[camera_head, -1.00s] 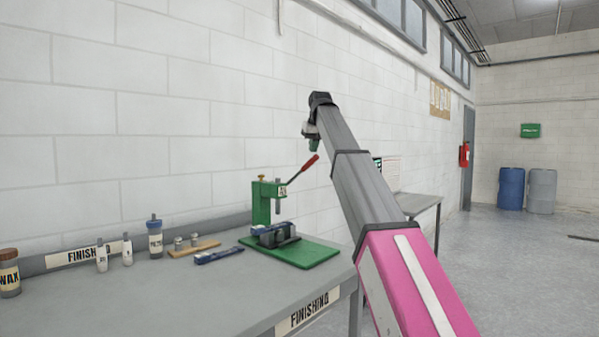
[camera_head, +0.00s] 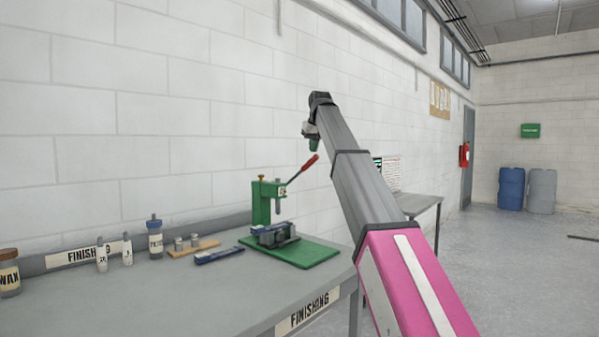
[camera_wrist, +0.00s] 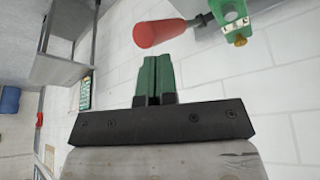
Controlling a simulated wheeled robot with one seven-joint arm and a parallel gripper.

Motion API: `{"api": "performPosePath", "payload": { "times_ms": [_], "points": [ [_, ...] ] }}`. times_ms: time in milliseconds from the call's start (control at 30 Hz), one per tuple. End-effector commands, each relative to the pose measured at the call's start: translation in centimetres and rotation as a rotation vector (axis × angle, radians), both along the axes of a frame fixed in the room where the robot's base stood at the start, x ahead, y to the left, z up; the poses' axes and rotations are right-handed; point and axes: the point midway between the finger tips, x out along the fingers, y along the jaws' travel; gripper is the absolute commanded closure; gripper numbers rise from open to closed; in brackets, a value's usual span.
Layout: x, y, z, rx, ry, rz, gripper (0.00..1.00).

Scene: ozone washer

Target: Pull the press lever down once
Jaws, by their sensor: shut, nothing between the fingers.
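A green press (camera_head: 262,203) stands on a green base plate at the right end of the grey bench. Its lever has a red handle (camera_head: 304,168) that slants up to the right. In the wrist view the red handle (camera_wrist: 158,33) shows just beyond the fingertips, with part of the green press (camera_wrist: 228,14) to its right. My gripper (camera_head: 314,146) is above the handle in the head view, apart from it. In the wrist view its green fingers (camera_wrist: 155,60) are together with nothing between them.
On the bench (camera_head: 150,300) are a dark blue tool (camera_head: 219,256), a wooden block with pegs (camera_head: 193,246), bottles and a wax jar (camera_head: 9,272). A dark clamp (camera_head: 274,235) sits on the press base. A second table (camera_head: 418,203) stands behind my arm.

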Motion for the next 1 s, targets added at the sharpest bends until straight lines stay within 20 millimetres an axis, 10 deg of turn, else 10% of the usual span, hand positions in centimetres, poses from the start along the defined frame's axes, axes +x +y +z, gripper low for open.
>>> {"api": "performPosePath", "payload": {
  "times_ms": [1000],
  "points": [
    [-0.2,-0.2,-2.3,0.000,0.001,0.000,1.00]
  ]
}}
